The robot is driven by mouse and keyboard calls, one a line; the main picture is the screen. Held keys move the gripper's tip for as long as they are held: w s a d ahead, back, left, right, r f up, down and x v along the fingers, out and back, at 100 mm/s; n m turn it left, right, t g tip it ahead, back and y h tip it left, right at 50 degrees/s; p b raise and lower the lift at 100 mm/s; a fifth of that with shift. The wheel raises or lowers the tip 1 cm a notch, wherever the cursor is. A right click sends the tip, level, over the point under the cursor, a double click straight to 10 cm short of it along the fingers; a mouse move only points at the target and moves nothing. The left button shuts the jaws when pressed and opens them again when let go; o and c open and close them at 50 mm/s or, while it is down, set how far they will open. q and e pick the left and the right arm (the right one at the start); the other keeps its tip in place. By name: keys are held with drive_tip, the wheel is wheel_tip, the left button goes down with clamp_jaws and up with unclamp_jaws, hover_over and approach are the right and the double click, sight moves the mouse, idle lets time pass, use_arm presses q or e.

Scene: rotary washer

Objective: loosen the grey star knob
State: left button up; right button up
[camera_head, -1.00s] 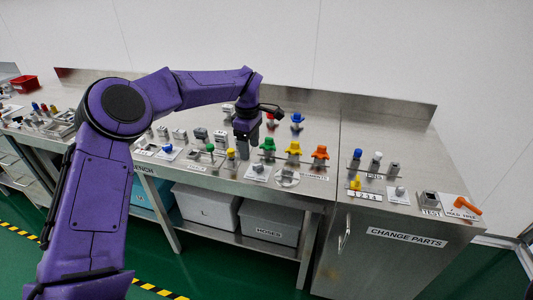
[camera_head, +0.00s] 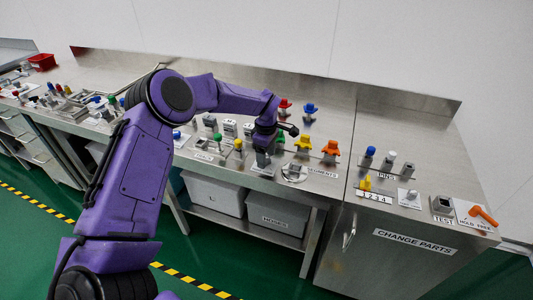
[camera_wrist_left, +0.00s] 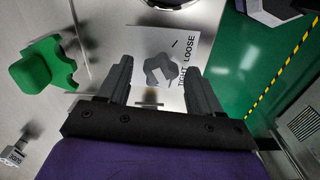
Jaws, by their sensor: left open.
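The grey star knob (camera_wrist_left: 160,70) sits on a white card (camera_wrist_left: 178,44) marked TIGHT and LOOSE in the left wrist view. My left gripper (camera_wrist_left: 160,63) is open, with one finger on each side of the knob in that picture. The fingers look apart from the knob; I cannot tell the height left between them. In the head view my left gripper (camera_head: 263,160) points down over the card, and it hides the knob there. My right gripper is not in view.
A green piece (camera_wrist_left: 43,66) lies left of the fingers in the wrist view. Yellow (camera_head: 303,144) and orange (camera_head: 330,150) pieces stand just right of the gripper. A round metal plate (camera_head: 294,172) is close by. The CHANGE PARTS cabinet (camera_head: 410,262) is further right.

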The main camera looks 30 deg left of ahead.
use_arm(q)
drive_tip(key=shift+s, duration=0.1)
drive_tip(key=c, duration=1.1)
drive_tip(key=shift+o, duration=0.2)
